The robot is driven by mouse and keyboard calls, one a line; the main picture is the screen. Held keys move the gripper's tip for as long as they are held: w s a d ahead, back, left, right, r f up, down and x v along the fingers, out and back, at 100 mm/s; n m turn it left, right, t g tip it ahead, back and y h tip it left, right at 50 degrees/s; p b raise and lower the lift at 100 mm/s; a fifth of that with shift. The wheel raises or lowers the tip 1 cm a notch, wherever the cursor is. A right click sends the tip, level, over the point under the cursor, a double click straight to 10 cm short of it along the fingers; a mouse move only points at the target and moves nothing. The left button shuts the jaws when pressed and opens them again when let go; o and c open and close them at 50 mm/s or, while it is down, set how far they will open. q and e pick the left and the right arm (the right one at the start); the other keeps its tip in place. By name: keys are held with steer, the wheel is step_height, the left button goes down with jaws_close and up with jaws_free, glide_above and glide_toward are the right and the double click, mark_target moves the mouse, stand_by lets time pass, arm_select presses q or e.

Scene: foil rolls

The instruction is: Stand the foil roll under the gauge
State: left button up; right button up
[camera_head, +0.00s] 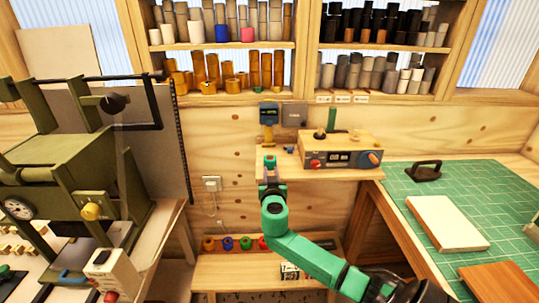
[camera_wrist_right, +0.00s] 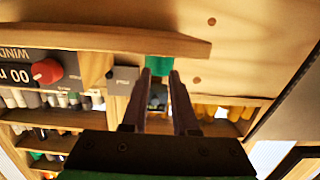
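A small green foil roll (camera_head: 269,160) is between the fingertips of my right gripper (camera_head: 269,170), over the front of the wooden ledge (camera_head: 342,172). It also shows in the right wrist view (camera_wrist_right: 158,65), with a dark finger against each side. The gripper appears shut on it. I cannot tell whether the roll touches the ledge. The gauge (camera_head: 268,110), a small blue and dark unit on the back wall, is just above and behind the roll. My left gripper is not in view.
A winder box (camera_head: 340,152) with red and blue knobs stands on the ledge, right of my gripper. A green cutting mat (camera_head: 470,205) lies at right. An olive machine (camera_head: 70,160) stands at left. Coloured spools (camera_head: 228,243) sit on a low shelf.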

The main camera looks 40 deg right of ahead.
mark_target(270, 165)
steer(key=shift+b+x, duration=0.5)
steer(key=shift+x, duration=0.5)
steer(key=shift+b+x, duration=1.8)
steer(key=shift+x, duration=0.65)
steer(key=shift+r+b+x, duration=0.2)
steer(key=shift+b+x, duration=1)
steer(key=shift+x, duration=0.15)
steer(key=shift+r+b+x, duration=0.2)
steer(key=shift+b+x, duration=0.95)
steer(key=shift+x, duration=0.2)
steer(key=shift+s+a+p, duration=0.2)
steer(key=shift+a+p, duration=0.05)
steer(key=shift+p, duration=0.1)
steer(key=p+v, duration=0.1)
steer(key=v, duration=0.2)
steer(key=shift+s+a, duration=0.1)
steer(key=shift+s, duration=0.25)
steer(key=shift+f+p+v, duration=0.2)
steer(key=shift+p+v, duration=0.2)
steer(key=shift+v, duration=0.95)
steer(key=shift+f, duration=0.15)
